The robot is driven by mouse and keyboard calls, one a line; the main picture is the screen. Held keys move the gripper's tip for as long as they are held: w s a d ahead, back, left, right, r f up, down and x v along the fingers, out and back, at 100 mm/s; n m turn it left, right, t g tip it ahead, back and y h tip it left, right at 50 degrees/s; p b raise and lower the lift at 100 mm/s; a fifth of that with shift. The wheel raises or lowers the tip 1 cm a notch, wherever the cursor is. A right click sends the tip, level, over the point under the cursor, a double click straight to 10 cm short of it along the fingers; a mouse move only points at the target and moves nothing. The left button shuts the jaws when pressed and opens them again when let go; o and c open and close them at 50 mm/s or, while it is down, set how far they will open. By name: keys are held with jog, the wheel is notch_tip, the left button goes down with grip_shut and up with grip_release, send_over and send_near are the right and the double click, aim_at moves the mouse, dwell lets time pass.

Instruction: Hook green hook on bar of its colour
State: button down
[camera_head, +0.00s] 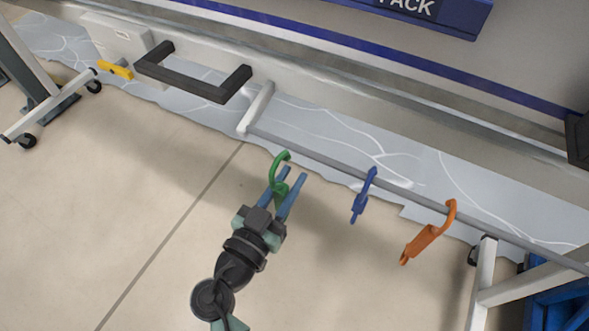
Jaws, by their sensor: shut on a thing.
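The green hook (281,187) is held between the blue fingers of my gripper (295,174), low in the middle of the head view. Its curved end points up toward the grey bar (325,162), which runs from the centre down to the right. The curve's tip appears close to the bar's near side; I cannot tell whether it touches. The visible bar is grey. A blue hook (360,200) and an orange hook (429,237) hang at the bar, to the right of my gripper. The fingers partly hide the green hook's lower body.
A pale post (257,108) supports the bar's left end, and a pale frame (484,278) stands near its right. A black handle-shaped bar (190,83) is at upper left. A wheeled stand (45,105) is at far left. The floor at lower left is clear.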

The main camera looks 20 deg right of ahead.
aim_at(278, 200)
jog(key=shift+b+v, duration=0.7)
jog(key=shift+v, duration=3.1)
jog(key=shift+s+a, duration=0.35)
jog(key=shift+a, duration=0.05)
jog(key=shift+r, duration=0.1)
